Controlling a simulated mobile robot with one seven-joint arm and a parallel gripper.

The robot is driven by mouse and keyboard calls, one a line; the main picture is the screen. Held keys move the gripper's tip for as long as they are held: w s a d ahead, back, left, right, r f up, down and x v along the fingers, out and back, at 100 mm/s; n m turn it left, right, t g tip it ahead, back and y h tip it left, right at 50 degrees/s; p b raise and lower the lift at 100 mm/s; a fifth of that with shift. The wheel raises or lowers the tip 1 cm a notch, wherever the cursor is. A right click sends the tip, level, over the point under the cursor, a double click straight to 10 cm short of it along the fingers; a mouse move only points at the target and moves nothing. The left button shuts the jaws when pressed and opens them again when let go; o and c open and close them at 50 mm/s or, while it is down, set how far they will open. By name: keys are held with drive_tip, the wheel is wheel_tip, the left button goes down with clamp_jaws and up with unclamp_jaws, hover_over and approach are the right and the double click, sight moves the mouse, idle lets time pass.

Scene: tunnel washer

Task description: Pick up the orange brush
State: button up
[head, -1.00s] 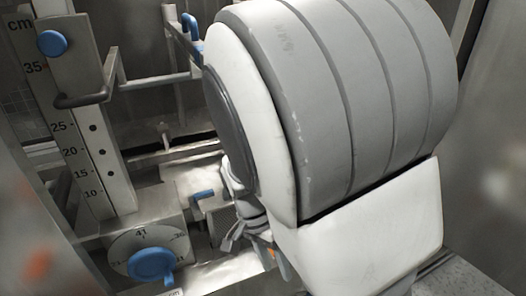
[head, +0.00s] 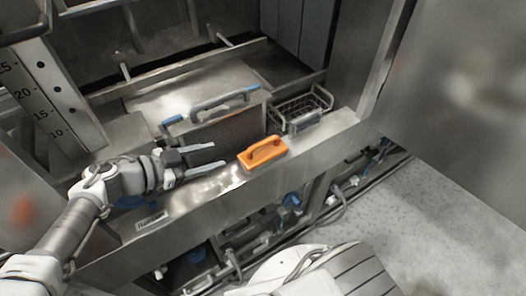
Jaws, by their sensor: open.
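The orange brush (head: 262,153) lies on the front metal ledge of the washer, right of centre in the head view, with its handle facing up. My gripper (head: 208,160) is to its left, just above the ledge. Its two fingers are spread and point right towards the brush. Nothing is between the fingers, and a small gap separates the fingertips from the brush.
Behind the brush stand a mesh filter with a blue-ended handle (head: 212,101) and a wire basket (head: 302,108). The front ledge (head: 318,139) drops off towards pipes and the floor. A ruler plate (head: 42,95) rises at the left.

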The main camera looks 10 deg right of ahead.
sight(256, 145)
drive_tip(key=b+x, duration=0.3)
drive_tip(key=x, duration=0.5)
drive_tip(key=b+x, duration=0.3)
drive_tip(key=x, duration=0.6)
drive_tip(key=shift+w+f+b, duration=0.1)
drive_tip(key=shift+f+b, duration=0.2)
clamp_jaws()
